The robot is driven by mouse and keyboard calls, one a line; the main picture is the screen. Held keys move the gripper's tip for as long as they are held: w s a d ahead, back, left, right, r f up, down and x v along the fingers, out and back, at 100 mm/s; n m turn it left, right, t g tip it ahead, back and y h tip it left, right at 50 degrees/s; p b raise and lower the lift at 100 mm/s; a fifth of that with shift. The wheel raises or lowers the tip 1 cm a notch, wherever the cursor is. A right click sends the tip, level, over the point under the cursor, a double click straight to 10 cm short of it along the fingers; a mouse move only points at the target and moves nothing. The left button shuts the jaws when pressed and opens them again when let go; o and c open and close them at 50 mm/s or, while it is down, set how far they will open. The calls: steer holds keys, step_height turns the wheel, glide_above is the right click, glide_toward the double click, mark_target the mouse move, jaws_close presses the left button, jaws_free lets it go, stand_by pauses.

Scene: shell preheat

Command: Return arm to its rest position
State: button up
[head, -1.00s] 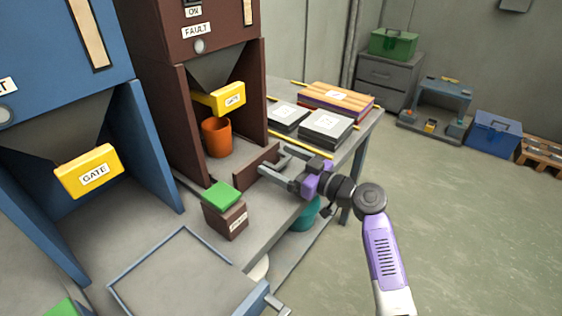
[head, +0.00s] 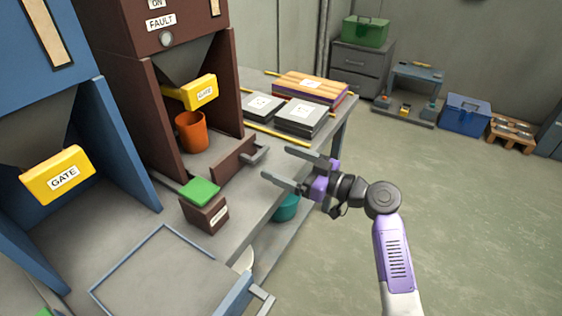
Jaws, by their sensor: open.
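My arm (head: 393,250) reaches up from the lower right in the head view, purple, white and dark grey. My gripper (head: 289,166) is at its end, pointing left, with its two grey fingers spread apart and nothing between them. It is over the right edge of the grey bench (head: 262,205), to the right of the brown hopper's low front drawer (head: 232,160) and its grey handle (head: 256,154). The fingers look apart from the handle.
An orange cup (head: 191,131) stands in the brown hopper (head: 142,95) under a yellow gate (head: 197,92). A brown box with a green top (head: 204,212) is left of my gripper. Flat boxes (head: 300,117) lie behind it. The floor (head: 470,220) at right is clear.

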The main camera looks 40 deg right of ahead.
stand_by(0.3)
steer(key=shift+d+m, duration=0.15)
steer(key=shift+m, duration=0.15)
steer(key=d+m+h, duration=0.1)
steer(key=d+h, duration=0.1)
steer(key=w+d+r+m, duration=0.1)
steer(key=shift+d+m+t+h, duration=0.1)
steer(key=shift+m+t+h, duration=0.2)
steer(key=shift+h, duration=0.1)
steer(key=s+f+m+h, duration=0.6)
steer(key=s+h, duration=0.2)
steer(key=s, duration=0.2)
steer(key=s+a+n+g+y, duration=0.1)
steer(key=s+a+n+y, duration=0.15)
steer(key=s+a, duration=1)
steer(key=s+a+n+g+y, duration=0.25)
steer(key=s+a, duration=0.45)
steer(key=s, duration=1)
step_height(320, 180, up, 15)
steer(key=p, duration=1.4)
steer(key=shift+s+d+f+t, duration=0.15)
steer(key=shift+s+t, duration=0.1)
steer(key=shift+t, duration=0.1)
